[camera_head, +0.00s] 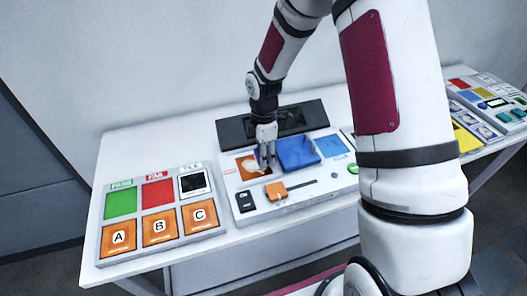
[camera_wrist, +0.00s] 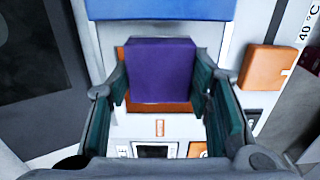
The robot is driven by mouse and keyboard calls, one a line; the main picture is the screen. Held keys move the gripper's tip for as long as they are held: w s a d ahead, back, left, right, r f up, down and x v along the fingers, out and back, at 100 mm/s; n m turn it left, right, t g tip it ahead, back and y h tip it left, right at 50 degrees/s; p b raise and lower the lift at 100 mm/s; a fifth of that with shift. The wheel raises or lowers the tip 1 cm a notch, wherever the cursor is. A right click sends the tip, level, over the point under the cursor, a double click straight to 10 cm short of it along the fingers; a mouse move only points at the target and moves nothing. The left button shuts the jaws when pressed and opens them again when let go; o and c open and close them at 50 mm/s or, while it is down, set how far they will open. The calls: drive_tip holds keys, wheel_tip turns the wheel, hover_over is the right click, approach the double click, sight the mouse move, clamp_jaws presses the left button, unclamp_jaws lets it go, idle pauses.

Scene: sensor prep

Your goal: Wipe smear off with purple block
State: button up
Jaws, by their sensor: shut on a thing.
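The purple block (camera_wrist: 160,70) is between the teal-padded fingers of my gripper (camera_wrist: 165,90) in the wrist view, and the gripper is shut on it. In the head view, my gripper (camera_head: 264,158) points down over the orange plate (camera_head: 242,161) on the white panel. A pale smear (camera_head: 250,166) shows on that plate, beside the fingers. In the wrist view the block covers most of the orange plate (camera_wrist: 160,108) and hides the smear. I cannot tell whether the block touches the plate.
A blue block (camera_head: 297,152) stands just right of the plate. An orange slider knob (camera_head: 276,191) and a black switch (camera_head: 245,201) are in front. A board with green, red and lettered orange squares (camera_head: 213,170) lies left. A dark tray (camera_head: 237,132) is behind.

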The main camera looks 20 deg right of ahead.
drive_tip(key=shift+f+b, duration=0.3)
drive_tip(key=shift+f, duration=0.4)
idle(0.4)
drive_tip(key=shift+a, duration=0.1)
drive_tip(key=shift+a+r, duration=0.1)
drive_tip(key=shift+a, duration=1.7)
drive_tip(key=shift+a+b, duration=0.3)
drive_tip(key=shift+a, duration=1.55)
drive_tip(key=shift+d, duration=0.1)
